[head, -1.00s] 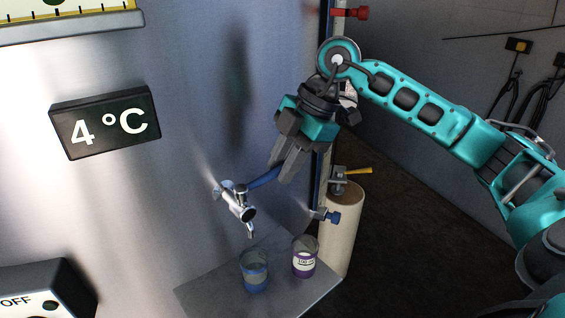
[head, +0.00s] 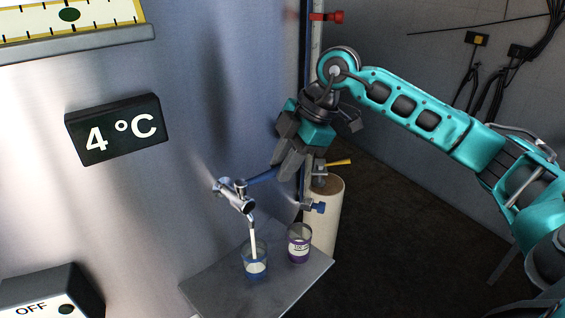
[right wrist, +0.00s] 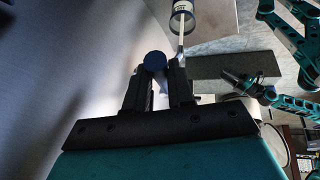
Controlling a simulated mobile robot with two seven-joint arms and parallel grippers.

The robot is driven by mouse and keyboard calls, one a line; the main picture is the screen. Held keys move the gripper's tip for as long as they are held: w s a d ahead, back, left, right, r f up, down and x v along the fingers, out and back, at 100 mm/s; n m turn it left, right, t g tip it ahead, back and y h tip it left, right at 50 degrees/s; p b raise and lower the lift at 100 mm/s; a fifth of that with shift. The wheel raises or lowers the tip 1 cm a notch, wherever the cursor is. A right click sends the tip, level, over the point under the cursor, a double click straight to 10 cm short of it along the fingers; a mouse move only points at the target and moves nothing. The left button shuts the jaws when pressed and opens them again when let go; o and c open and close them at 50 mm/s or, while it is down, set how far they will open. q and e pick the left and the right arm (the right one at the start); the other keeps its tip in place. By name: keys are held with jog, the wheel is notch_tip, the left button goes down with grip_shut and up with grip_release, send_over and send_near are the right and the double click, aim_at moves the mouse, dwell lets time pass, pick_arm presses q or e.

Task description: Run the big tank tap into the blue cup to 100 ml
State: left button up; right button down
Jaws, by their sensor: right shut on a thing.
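The big metal tap (head: 236,196) sticks out of the tank wall, and a white stream runs from its spout. The blue cup (head: 256,269) stands upright under the spout on the shelf, with white liquid in it; I cannot read the level. My right gripper (head: 284,172) is shut on the blue tap handle (head: 262,178), which points right. In the right wrist view my right gripper (right wrist: 161,85) has the blue handle end (right wrist: 155,61) between its fingers. The blue cup (right wrist: 182,22) and the stream show beyond.
A purple-labelled cup (head: 299,246) stands right of the blue cup on the metal shelf (head: 212,285). A small blue-handled valve (head: 314,207) and a yellow-handled one (head: 336,163) sit near a beige cylinder (head: 326,225). A red valve (head: 328,17) is higher up.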

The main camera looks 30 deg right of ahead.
jog(key=shift+s+f, duration=0.15)
jog(key=shift+f, duration=0.2)
jog(key=c, duration=1.4)
grip_release()
jog(key=o, duration=0.4)
jog(key=shift+o, duration=0.2)
jog(key=shift+r, duration=0.15)
jog(key=p+v, duration=0.1)
jog(key=v, duration=1.2)
jog(key=shift+d, duration=0.1)
